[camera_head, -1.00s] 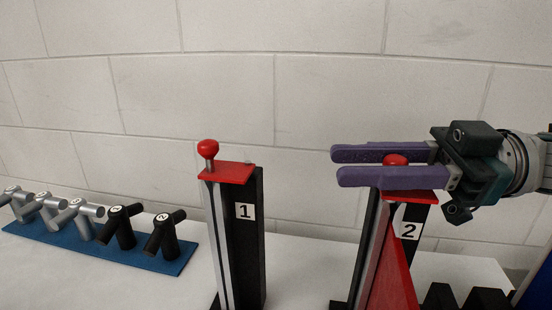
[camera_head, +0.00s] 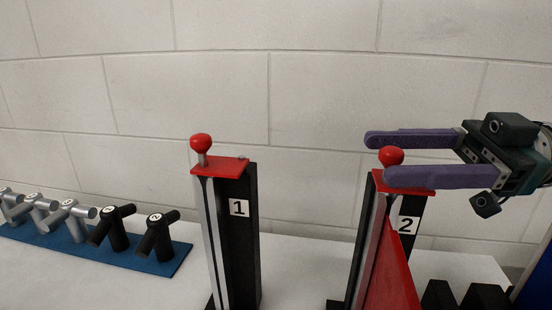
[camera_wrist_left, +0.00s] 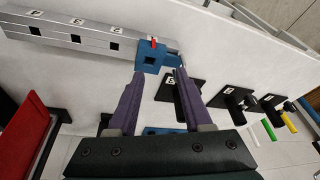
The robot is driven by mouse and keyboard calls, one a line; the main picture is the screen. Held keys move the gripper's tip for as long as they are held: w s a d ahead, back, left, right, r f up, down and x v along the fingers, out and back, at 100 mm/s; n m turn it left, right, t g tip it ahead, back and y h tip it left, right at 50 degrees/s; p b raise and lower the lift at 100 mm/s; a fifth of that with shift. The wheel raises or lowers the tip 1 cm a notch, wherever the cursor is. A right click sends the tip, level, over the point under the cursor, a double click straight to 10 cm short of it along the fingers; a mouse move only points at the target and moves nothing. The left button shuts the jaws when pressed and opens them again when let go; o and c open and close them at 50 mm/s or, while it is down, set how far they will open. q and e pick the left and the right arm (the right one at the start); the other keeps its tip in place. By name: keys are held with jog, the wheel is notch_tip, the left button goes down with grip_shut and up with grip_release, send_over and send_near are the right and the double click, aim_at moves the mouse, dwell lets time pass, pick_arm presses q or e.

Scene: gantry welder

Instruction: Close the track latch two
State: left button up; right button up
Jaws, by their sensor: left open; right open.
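Track latch two is the black post with the label 2 (camera_head: 407,225) in the head view. It has a red top plate, a red ball knob (camera_head: 391,156) and a red slanted panel (camera_head: 392,279) down its front. My right gripper (camera_head: 374,157) comes in from the right at the height of the knob. Its purple fingers are apart, one behind the knob and one in front and below it. Whether either finger touches the knob I cannot tell. My left gripper (camera_wrist_left: 157,75) shows only in the left wrist view, with its fingers open and a blue block (camera_wrist_left: 150,57) beyond them.
The track latch with label 1 (camera_head: 239,208) stands to the left, its red knob upright on its top plate. A blue base (camera_head: 160,264) with several handles lies at the far left. In the left wrist view, a grey rail (camera_wrist_left: 75,35) with numbered slots crosses the back.

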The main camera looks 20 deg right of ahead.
aim_at(403, 155)
jog(key=b+v, duration=0.1)
jog(key=v, duration=0.3)
jog(key=shift+s+d+f, duration=0.1)
jog(key=shift+d+f, duration=0.05)
jog(key=shift+d, duration=0.15)
jog(key=shift+s+d, duration=0.15)
jog(key=shift+d, duration=0.3)
jog(key=shift+r, duration=0.25)
